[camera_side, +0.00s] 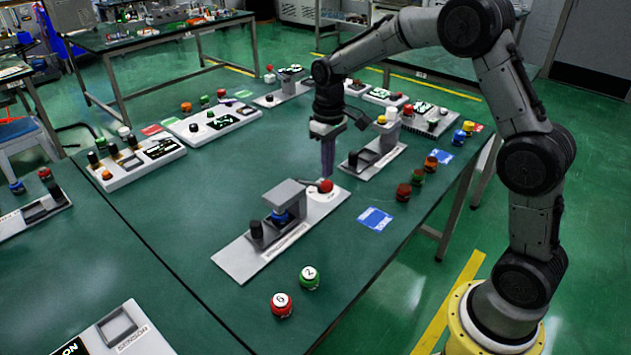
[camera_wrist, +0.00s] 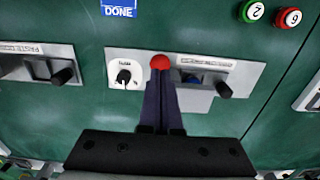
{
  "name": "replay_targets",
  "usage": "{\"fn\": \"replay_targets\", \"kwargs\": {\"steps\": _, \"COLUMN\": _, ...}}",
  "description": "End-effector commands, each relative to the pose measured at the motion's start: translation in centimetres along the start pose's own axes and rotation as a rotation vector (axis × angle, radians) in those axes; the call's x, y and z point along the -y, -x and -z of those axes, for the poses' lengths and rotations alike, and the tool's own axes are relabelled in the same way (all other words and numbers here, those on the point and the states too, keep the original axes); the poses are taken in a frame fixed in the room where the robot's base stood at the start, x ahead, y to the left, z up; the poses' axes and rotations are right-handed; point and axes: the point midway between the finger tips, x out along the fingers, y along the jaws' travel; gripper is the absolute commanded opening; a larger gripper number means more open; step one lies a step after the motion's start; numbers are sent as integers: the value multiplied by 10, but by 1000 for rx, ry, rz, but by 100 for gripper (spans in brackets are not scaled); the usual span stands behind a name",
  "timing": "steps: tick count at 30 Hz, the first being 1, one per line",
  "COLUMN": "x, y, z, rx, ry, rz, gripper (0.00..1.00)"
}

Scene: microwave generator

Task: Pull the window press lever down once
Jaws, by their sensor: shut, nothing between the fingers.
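A grey panel (camera_side: 240,262) on the green table carries a grey press block (camera_side: 284,194) with a blue part under it, a black knob (camera_side: 256,230) and a lever with a red ball end (camera_side: 326,186). In the wrist view the red ball (camera_wrist: 160,62) sits right at the fingertips, and the panel (camera_wrist: 245,72) runs to the right. My gripper (camera_side: 328,172) points down with its fingers together and empty, just above the red ball. I cannot tell whether they touch it. In the wrist view the shut fingers (camera_wrist: 160,84) hide part of the panel.
A white plate with a black switch (camera_wrist: 124,75) lies left of the ball in the wrist view. A blue "DONE" card (camera_side: 375,218) and numbered red (camera_side: 281,304) and green (camera_side: 309,277) buttons lie nearby. Another lever panel (camera_side: 372,160) stands behind.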

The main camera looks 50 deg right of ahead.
Motion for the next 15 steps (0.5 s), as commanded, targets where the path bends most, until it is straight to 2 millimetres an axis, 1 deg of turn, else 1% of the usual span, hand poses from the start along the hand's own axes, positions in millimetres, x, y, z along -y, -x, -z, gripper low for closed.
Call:
{"fn": "replay_targets", "kwargs": {"steps": 8, "x": 0, "y": 0, "z": 0, "rx": 0, "ry": 0, "rz": 0, "gripper": 0}}
{"fn": "replay_targets", "kwargs": {"steps": 15, "x": 0, "y": -6, "z": 0, "rx": 2, "ry": 0, "rz": 0, "gripper": 0}}
